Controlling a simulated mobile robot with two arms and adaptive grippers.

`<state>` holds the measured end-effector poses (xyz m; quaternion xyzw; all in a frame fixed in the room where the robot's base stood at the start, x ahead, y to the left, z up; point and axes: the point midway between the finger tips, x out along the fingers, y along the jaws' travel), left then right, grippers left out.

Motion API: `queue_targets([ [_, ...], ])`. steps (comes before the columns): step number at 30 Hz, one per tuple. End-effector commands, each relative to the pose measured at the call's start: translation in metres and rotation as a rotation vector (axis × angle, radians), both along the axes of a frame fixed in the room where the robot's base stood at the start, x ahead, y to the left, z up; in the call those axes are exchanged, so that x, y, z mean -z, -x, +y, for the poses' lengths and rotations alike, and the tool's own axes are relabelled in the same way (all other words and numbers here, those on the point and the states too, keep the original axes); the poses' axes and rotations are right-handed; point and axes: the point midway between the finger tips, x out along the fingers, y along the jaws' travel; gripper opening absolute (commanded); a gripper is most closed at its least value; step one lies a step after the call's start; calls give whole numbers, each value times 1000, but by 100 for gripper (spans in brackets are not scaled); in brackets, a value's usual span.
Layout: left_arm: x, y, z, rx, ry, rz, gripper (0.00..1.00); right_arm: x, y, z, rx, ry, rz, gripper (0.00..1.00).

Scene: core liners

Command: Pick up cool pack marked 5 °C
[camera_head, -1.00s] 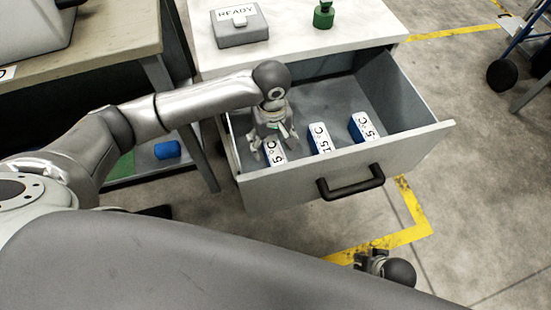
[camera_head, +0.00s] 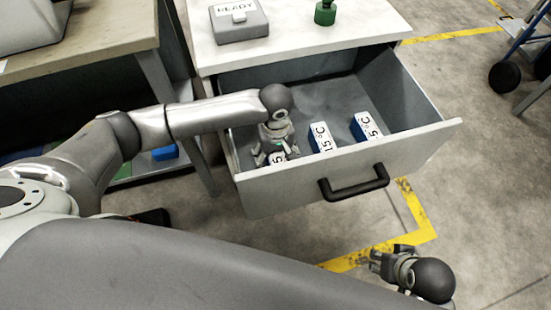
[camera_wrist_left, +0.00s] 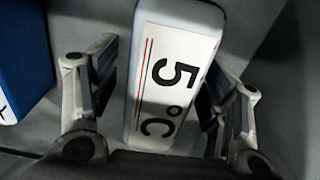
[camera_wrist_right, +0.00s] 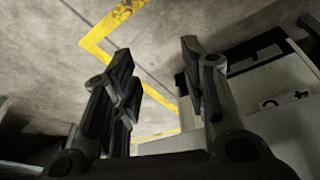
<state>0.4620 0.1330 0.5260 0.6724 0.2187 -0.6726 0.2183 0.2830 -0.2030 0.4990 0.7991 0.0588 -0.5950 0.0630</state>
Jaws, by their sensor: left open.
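The cool pack marked 5 °C (camera_wrist_left: 168,85) lies in the open drawer at its left end. In the head view its label (camera_head: 277,158) is mostly hidden by my left gripper (camera_head: 275,157). In the left wrist view my left gripper (camera_wrist_left: 158,95) is open, with one finger on each side of the pack and gaps showing. A blue pack marked 15 °C (camera_head: 321,138) lies in the middle, and another blue pack (camera_head: 366,128) whose label seems to read 5 °C lies to its right. My right gripper (camera_wrist_right: 155,62) is open and empty, outside the drawer.
The drawer front (camera_head: 300,185) with its black handle (camera_head: 355,183) stands between me and the packs. A grey READY box (camera_head: 238,22) and a green object (camera_head: 325,13) stand on the top above. A wooden table (camera_head: 100,35) is at left. Floor at right is mostly clear.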

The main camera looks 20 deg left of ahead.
Motion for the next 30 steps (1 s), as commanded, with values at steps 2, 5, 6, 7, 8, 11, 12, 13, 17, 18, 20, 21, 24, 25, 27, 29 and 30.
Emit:
queue_targets([
  [2, 8, 0, 0, 0, 0, 0, 70, -8, 1, -1, 0, 0, -6, 40],
  [5, 13, 0, 0, 0, -1, -1, 70, -15, 3, -1, 1, 0, -8, 40],
  [6, 14, 0, 0, 0, -1, -1, 70, -17, 4, -1, 1, 0, -9, 40],
  [7, 14, 0, 1, 0, -1, -1, 70, -18, 4, -1, 1, 0, -10, 40],
  [8, 14, 0, 1, 0, -1, -1, 70, -18, 4, -1, 1, 0, -10, 40],
  [11, 14, 0, 0, 0, -1, -1, 70, -19, 4, -1, 1, 0, -10, 40],
  [12, 14, 0, 0, 0, -1, -1, 70, -19, 4, -1, 1, 0, -9, 40],
  [13, 14, 0, 0, 0, -1, -1, 70, -19, 4, -1, 1, 0, -9, 40],
  [17, 14, 0, 0, 0, -1, -1, 59, -19, 4, -1, 1, 0, -10, 40],
  [18, 14, 0, 0, 0, -1, -1, 54, -19, 4, -1, 1, 0, -10, 40],
  [20, 14, 0, 0, 0, -1, -1, 46, -19, 4, -1, 1, 0, -10, 40],
  [21, 14, 0, 0, 0, -1, -1, 41, -19, 4, -1, 1, 0, -10, 40],
  [24, 14, 0, 0, 0, -1, -1, 28, -19, 4, -1, 1, 0, -11, 40],
  [25, 14, 0, 0, 0, -1, -1, 25, -19, 4, -1, 1, 0, -11, 40],
  [27, 14, 0, 1, 0, -1, -1, 16, -19, 4, -1, 1, 0, -11, 40],
  [29, 14, 0, 1, 0, -1, -1, 8, -19, 4, -1, 1, 0, -11, 40],
  [30, 13, 0, 0, 0, 0, -1, 7, -19, 4, -1, 1, 0, -11, 40],
])
